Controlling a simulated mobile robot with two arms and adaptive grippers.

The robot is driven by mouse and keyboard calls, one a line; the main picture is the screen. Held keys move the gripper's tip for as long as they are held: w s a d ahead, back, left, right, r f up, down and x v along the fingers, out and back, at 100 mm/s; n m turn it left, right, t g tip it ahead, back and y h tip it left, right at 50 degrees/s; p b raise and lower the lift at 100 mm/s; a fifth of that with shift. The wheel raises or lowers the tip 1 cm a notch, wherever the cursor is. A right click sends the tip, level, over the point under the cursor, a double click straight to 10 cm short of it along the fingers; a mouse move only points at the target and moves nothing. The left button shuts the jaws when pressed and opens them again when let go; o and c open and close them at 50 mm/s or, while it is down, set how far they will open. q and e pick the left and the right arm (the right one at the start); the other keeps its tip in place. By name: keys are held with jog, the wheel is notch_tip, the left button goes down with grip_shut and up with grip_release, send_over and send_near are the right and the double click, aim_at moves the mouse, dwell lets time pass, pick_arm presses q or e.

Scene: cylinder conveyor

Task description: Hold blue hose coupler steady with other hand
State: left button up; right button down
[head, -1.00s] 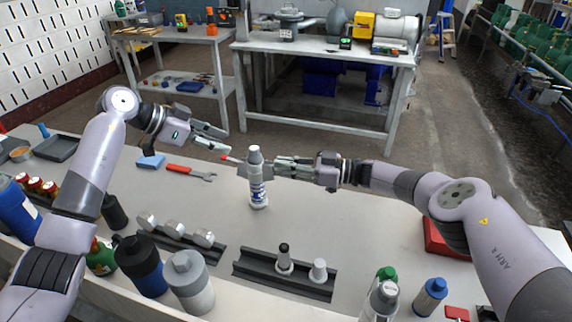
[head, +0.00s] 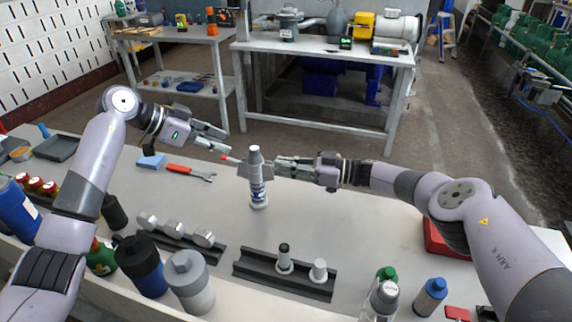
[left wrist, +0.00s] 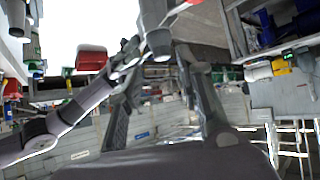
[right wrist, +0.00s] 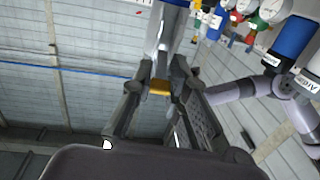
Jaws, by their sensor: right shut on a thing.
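A slim white and grey cylinder with blue markings (head: 257,190) stands upright, or nearly so, above the middle of the table in the head view. I cannot tell whether its base touches the table. My right gripper (head: 264,169) is shut on its upper part from the right; its fingers also show around it in the right wrist view (right wrist: 160,70). My left gripper (head: 228,143) is open and empty, up and left of the cylinder, with a gap between them. Its spread fingers show in the left wrist view (left wrist: 155,80). I cannot tell which piece is the blue hose coupler.
A red wrench (head: 190,172) and a blue block (head: 151,162) lie left of the cylinder. A dark rack (head: 285,276) holds two small pieces in front. Bottles crowd the front left. A blue canister (head: 431,297) stands front right.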

pick_arm(q)
jog(key=shift+o, duration=0.2)
jog(key=shift+o, duration=0.7)
jog(key=shift+d+r, duration=0.1)
jog(key=shift+o, duration=0.6)
jog(key=d+r+m+t+h, duration=0.3)
jog(key=d+r+h, duration=0.2)
jog(key=d+r, duration=0.4)
notch_tip(320, 180, up, 3)
jog(key=shift+d+f+h, duration=0.15)
jog(key=shift+d+h, duration=0.05)
jog(key=shift+h, duration=0.2)
notch_tip(320, 180, up, 11)
jog(key=s+d+n+t+h, duration=0.2)
jog(key=n+t+h, duration=0.15)
jog(key=t, duration=0.45)
jog(key=n+g+y, duration=0.2)
jog(key=n+y, duration=1)
jog(key=y, duration=0.6)
send_near(254, 150)
jog(key=shift+m, duration=0.25)
jog(key=x, duration=1.1)
